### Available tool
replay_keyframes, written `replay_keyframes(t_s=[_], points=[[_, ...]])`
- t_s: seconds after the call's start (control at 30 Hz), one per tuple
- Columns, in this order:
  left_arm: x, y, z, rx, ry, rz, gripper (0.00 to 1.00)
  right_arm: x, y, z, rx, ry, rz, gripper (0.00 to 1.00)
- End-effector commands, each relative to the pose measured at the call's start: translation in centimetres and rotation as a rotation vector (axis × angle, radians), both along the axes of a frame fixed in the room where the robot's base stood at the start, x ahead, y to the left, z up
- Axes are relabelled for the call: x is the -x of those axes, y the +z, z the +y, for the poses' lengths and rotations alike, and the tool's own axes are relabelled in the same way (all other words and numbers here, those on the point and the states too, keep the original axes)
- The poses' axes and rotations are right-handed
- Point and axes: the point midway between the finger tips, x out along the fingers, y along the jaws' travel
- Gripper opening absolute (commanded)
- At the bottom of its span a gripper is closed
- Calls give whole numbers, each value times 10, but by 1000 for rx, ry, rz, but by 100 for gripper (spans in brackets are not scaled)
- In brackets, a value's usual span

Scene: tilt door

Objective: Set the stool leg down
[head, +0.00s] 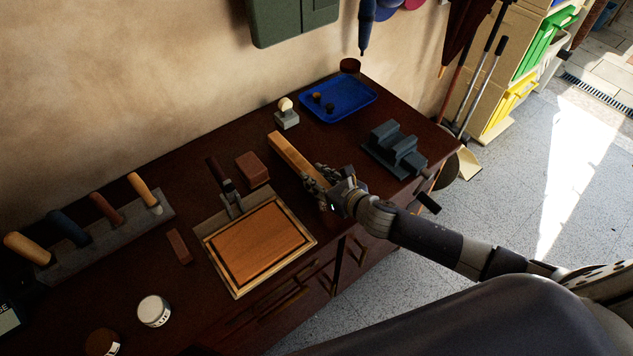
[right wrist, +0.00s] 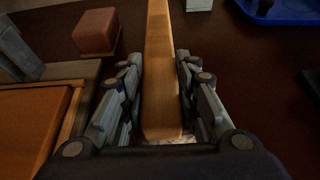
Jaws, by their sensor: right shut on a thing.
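The stool leg (head: 291,151) is a light wooden bar over the dark worktop in the head view, pointing away to the upper left. My right gripper (head: 318,184) is shut on its near end. In the right wrist view the leg (right wrist: 161,70) runs lengthwise between the two fingers of the gripper (right wrist: 160,95). I cannot tell whether the leg touches the worktop. My left gripper is not in view.
A framed wooden board (head: 260,243) lies left of the leg, with a reddish block (head: 253,168) beyond it. A dark stepped block (head: 394,148) stands to the right. A blue tray (head: 338,99) lies behind. Worktop (head: 335,140) between leg and stepped block is bare.

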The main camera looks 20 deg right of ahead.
Motion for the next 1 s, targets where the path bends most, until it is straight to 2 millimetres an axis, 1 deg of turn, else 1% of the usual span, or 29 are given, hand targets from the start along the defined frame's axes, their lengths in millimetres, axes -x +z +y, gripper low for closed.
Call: replay_keyframes(t_s=[0.03, 0.1, 0.37, 0.5, 0.53, 0.6, 0.9, 1.0], points=[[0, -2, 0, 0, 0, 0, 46, 0, -8, 0, -2, -2, 1, 2], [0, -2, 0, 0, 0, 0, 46, 0, -13, 1, -3, -1, -1, 1], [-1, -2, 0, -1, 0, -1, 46, -1, -14, 0, 0, 0, -3, 1], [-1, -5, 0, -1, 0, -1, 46, -1, -18, 0, 1, 1, -3, 1], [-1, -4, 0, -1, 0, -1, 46, 0, -18, 0, 1, -1, -1, 34], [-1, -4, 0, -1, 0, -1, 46, 0, -18, 0, 1, -1, -1, 50], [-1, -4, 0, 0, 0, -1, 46, 0, -17, 0, 1, 0, -1, 50], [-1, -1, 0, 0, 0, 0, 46, 0, -14, 0, 0, 0, -1, 50]])
